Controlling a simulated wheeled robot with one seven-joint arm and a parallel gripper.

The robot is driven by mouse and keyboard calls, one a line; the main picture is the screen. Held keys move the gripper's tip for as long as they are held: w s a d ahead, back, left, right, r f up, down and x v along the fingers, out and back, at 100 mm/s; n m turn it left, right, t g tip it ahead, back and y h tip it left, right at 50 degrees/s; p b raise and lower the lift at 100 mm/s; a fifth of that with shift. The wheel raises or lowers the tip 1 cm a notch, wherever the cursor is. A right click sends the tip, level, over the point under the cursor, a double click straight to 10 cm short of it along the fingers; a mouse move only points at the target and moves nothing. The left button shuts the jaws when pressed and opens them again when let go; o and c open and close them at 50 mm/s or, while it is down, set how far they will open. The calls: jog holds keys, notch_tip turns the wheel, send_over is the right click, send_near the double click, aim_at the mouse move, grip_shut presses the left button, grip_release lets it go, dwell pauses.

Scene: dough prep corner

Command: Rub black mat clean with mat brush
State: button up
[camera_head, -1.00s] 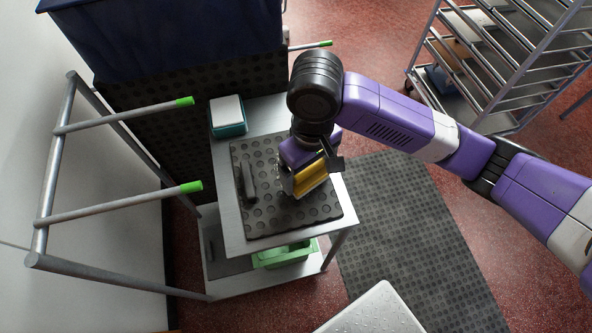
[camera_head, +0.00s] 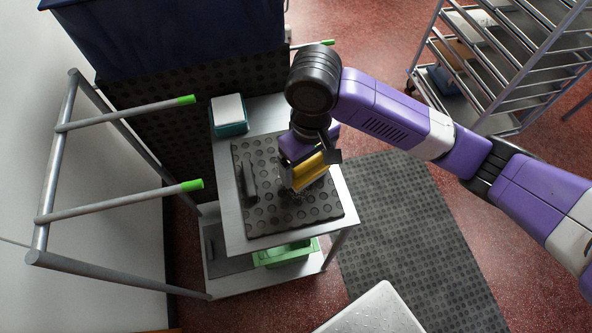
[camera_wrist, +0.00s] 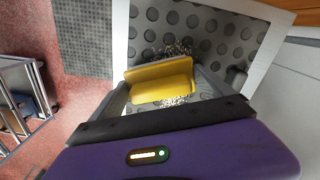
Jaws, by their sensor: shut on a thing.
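The black mat (camera_head: 265,215), covered in round studs, lies on a small metal cart. It also shows in the wrist view (camera_wrist: 215,28). My gripper (camera_head: 307,169) is over the right half of the mat, shut on the yellow mat brush (camera_head: 311,172). In the wrist view the brush (camera_wrist: 160,80) sits crosswise between the fingers. The brush is low over the mat; its underside is hidden, so I cannot tell whether it touches. Pale speckled dirt (camera_wrist: 177,49) shows on the mat beside the brush.
A dark narrow block (camera_head: 249,181) stands on the mat's left side. A teal box with a white top (camera_head: 228,115) is behind the mat. A green bin (camera_head: 285,254) is on the lower shelf. Green-tipped rails (camera_head: 120,202) stick out at left. A rack (camera_head: 500,60) stands far right.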

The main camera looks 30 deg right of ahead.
jog(key=shift+f, duration=0.35)
jog(key=shift+w, duration=0.15)
jog(key=shift+w+d+r, duration=0.1)
jog(key=shift+w+d, duration=0.1)
jog(key=shift+w, duration=0.35)
jog(key=shift+w+d, duration=0.2)
jog(key=shift+w, duration=0.35)
jog(key=shift+s, duration=0.15)
jog(key=shift+s+a+p, duration=0.15)
jog(key=shift+s+a, duration=0.1)
jog(key=shift+s, duration=0.5)
jog(key=shift+s+a+p, duration=0.1)
jog(key=shift+s+a, duration=0.2)
jog(key=shift+s, duration=0.5)
jog(key=shift+s+a+p, duration=0.15)
jog(key=shift+s+a, duration=0.1)
jog(key=shift+s, duration=0.5)
